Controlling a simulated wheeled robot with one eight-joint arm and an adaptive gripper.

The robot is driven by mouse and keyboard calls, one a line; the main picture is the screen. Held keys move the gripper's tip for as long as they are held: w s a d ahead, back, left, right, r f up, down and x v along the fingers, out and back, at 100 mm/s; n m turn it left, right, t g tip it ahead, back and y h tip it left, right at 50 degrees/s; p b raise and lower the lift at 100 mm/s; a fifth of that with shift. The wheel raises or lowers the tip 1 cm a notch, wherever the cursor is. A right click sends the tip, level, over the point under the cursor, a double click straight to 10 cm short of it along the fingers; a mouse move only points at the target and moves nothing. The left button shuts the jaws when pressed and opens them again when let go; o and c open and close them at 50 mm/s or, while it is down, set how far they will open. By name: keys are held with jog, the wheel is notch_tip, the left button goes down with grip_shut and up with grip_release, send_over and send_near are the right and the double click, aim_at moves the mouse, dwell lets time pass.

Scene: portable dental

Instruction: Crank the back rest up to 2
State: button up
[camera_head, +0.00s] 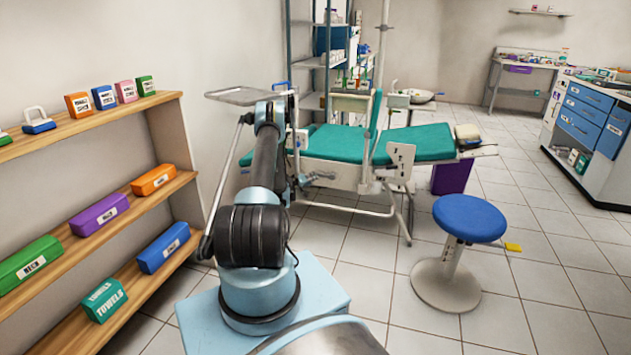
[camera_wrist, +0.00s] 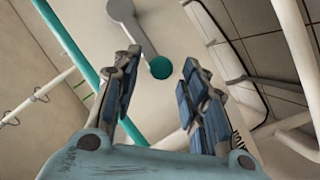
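The dental chair (camera_head: 335,143) has teal cushions and a white frame. Its back rest (camera_head: 375,115) looks like the teal panel standing nearly upright in the middle. A white plate with dark holes or marks (camera_head: 400,155) is beside it; I cannot read a number. In the wrist view a grey crank arm (camera_wrist: 137,32) ends in a round teal knob (camera_wrist: 160,67). My gripper (camera_wrist: 159,60) is open, with its fingers spread on either side of the knob. I see no contact; the depth between them is unclear. In the head view my arm hides most of the gripper.
A blue stool (camera_head: 469,218) stands right of my base. Wooden shelves with boxes (camera_head: 100,215) line the left wall. A metal tray (camera_head: 245,95) is above the chair's left end. White frame tubes (camera_wrist: 295,45) flank the gripper. Tiled floor (camera_head: 380,275) is free before the chair.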

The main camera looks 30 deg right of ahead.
jog(key=x, duration=0.3)
jog(key=shift+w+d+f, duration=0.1)
jog(key=shift+d+f, duration=0.05)
jog(key=shift+d, duration=0.25)
grip_shut()
jog(key=shift+a, duration=0.25)
jog(key=shift+d, duration=0.15)
